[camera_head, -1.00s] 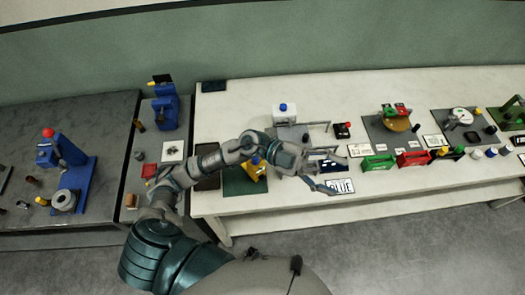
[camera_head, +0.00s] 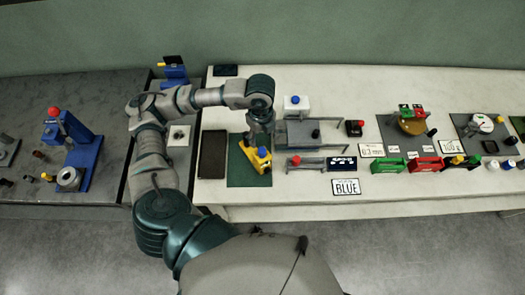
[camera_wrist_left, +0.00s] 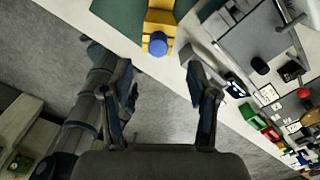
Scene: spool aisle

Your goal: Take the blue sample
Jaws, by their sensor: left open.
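A BLUE sign (camera_head: 345,187) lies near the front edge of the pale bench. A dark blue box (camera_head: 341,164) stands just behind it, beside a small metal rack (camera_head: 312,161). I cannot tell which item is the blue sample. A yellow fixture with a blue knob (camera_head: 264,153) stands on a dark green mat (camera_head: 240,172); the knob also shows in the wrist view (camera_wrist_left: 158,43). My left gripper (camera_head: 258,139) hangs down by the yellow fixture, partly hidden by its own wrist. In the wrist view, its fingers (camera_wrist_left: 165,98) are apart and nothing is between them.
A white box with a blue button (camera_head: 297,107) and a grey plate (camera_head: 295,134) are behind the rack. Green box (camera_head: 388,166) and red box (camera_head: 425,164) stand to the right. A blue press (camera_head: 78,150) stands on the grey table at left.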

